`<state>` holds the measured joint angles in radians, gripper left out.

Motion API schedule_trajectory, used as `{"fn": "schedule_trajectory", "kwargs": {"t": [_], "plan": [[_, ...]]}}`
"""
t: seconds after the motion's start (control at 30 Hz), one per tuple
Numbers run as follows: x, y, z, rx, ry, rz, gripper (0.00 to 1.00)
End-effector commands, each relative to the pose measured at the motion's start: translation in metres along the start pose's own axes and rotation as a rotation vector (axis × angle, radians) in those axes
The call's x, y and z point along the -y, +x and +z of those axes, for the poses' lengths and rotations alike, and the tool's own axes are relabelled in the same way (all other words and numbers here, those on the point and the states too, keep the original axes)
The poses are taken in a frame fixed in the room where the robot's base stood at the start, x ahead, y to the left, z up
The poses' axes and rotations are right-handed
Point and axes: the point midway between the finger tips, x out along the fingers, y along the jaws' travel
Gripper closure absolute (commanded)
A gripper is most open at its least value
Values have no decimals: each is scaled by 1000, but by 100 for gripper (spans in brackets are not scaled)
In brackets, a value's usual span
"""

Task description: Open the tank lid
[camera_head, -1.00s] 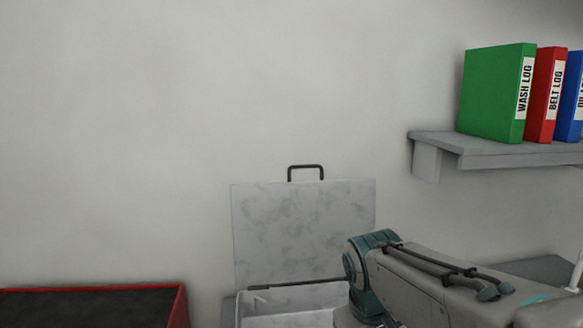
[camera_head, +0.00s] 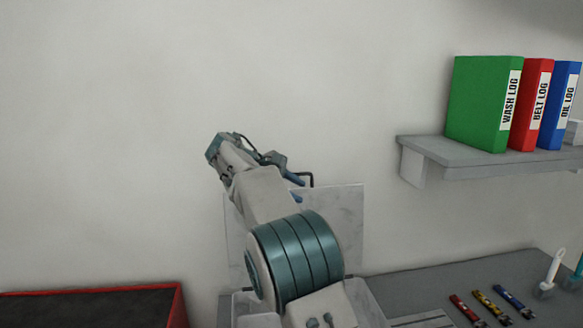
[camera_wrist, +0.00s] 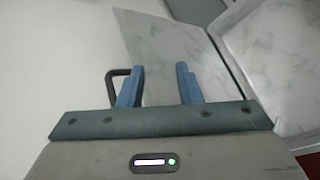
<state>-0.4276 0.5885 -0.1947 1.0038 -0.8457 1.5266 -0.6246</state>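The tank lid (camera_head: 350,222) is a pale marbled panel standing upright against the wall, open above the white tank (camera_head: 372,305). Its dark handle (camera_head: 309,178) is at the top edge. My gripper (camera_head: 298,187) is raised beside the handle, with my arm covering much of the lid and tank. In the wrist view the two blue fingers of my gripper (camera_wrist: 160,70) are apart with nothing between them. The handle (camera_wrist: 112,84) shows just left of the left finger, outside the gap, and the lid (camera_wrist: 165,40) lies beyond the fingers.
A grey shelf (camera_head: 480,158) with green, red and blue binders is on the wall at right. A grey counter (camera_head: 430,285) holds several small coloured items and a white-handled brush (camera_head: 553,272). A red-rimmed dark bin (camera_head: 90,292) is at lower left.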

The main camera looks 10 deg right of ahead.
Motion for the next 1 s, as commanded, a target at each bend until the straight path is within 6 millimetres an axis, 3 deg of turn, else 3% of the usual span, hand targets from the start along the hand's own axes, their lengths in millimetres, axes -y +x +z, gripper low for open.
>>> {"fn": "schedule_trajectory", "kwargs": {"t": [0.2, 0.4, 0.5, 0.67, 1.0], "plan": [[-27, -49, -38, 121, -87, 155, 68], [-30, -81, -57, 196, -122, 244, 68], [-29, -88, -61, 214, -127, 263, 68], [-31, -81, -60, 223, -128, 267, 68], [-50, -21, -46, 222, -129, 266, 68]]}}
